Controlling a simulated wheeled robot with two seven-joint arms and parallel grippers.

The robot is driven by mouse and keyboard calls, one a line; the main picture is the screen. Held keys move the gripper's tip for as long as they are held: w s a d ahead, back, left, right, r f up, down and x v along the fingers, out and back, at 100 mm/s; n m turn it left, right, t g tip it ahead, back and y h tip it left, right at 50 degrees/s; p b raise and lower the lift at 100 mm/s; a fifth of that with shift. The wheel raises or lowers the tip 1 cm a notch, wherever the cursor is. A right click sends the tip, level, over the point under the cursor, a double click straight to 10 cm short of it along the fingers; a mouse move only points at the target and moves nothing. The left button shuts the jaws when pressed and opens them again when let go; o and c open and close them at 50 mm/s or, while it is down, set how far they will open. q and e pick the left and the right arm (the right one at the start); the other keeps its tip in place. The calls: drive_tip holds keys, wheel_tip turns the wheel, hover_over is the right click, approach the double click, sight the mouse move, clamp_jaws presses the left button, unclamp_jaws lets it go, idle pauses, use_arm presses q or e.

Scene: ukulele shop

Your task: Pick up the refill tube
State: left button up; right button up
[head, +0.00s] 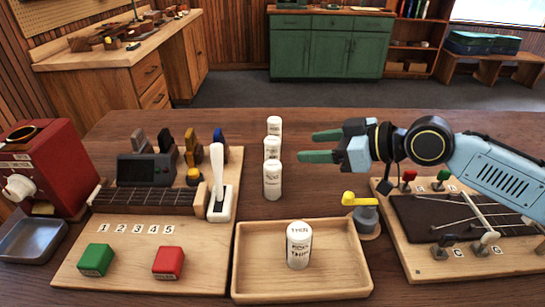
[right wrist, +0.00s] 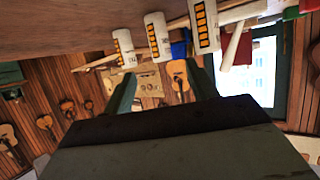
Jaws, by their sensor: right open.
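Three white capped tubes stand upright in a row behind the tray: a far one (head: 274,127), a middle one (head: 271,148) and a near one (head: 272,181). A fourth white tube (head: 299,244), with dark lettering, stands in the wooden tray (head: 250,276). I cannot tell which is the refill tube. My right gripper (head: 311,146) is open and empty, to the right of the row with its fingers pointing left, apart from the tubes. The right wrist view shows three tubes (right wrist: 157,37) with yellow-and-black marks beyond the fingertips. My left gripper is not in view.
A board with green (head: 97,260) and red (head: 169,262) blocks, a fretboard and a white lever (head: 218,180) lies left of the row. A yellow-handled knob (head: 364,212) and a board with strings (head: 455,220) are at right. A red machine (head: 45,165) stands far left.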

sight(273, 147)
drive_tip(key=x, duration=0.5)
drive_tip(key=shift+w+a+f, duration=0.1)
drive_tip(key=shift+a, duration=0.1)
drive_tip(key=shift+b+x, duration=0.4)
drive_tip(key=shift+x, duration=2.35)
drive_tip(key=shift+r, duration=0.2)
drive_tip(key=shift+c, duration=0.2)
drive_tip(key=c, duration=1)
drive_tip(key=shift+c, duration=0.2)
